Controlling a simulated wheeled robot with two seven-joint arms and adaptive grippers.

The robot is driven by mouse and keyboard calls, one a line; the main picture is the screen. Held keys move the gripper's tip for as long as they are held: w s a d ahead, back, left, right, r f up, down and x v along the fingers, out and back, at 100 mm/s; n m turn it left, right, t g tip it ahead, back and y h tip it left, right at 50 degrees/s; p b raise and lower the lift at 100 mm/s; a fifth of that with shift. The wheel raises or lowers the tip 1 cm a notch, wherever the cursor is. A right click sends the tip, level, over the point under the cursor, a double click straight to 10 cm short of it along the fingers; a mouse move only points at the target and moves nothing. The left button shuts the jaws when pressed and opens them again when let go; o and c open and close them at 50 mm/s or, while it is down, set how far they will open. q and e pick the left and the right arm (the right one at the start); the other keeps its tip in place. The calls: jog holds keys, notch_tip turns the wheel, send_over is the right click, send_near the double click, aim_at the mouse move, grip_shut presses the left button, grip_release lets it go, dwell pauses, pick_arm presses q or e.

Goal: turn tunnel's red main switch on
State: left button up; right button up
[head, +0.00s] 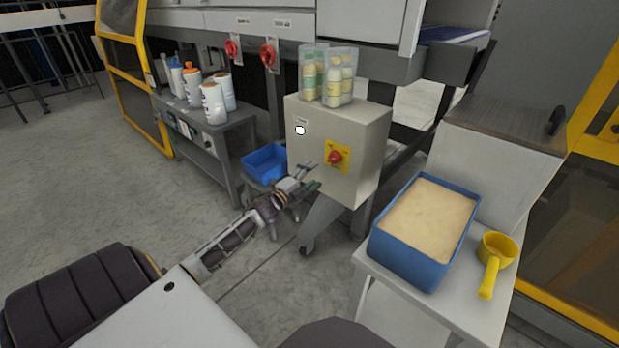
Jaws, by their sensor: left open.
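The red main switch (335,157) is a red knob on a yellow plate, on the front of a beige control box (365,125). A small label and a white indicator sit at the upper left of the box front. My left gripper (312,174) is open and empty, just left of the switch and in front of the box's lower left part. Whether it touches the box I cannot tell. The knob's exact angle is too small to read. My right gripper does not show.
Clear containers with bottles (328,76) stand on the box. A blue bin (265,163) lies behind my left gripper. Right of the box, a white table (470,322) holds a blue tub (407,258) of pale powder and a yellow scoop (497,250). Two red knobs (268,54) hang further back.

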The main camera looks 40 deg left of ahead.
pick_arm(q)
jog(key=shift+s, duration=0.35)
jog(key=shift+a, duration=0.1)
dwell(0.6)
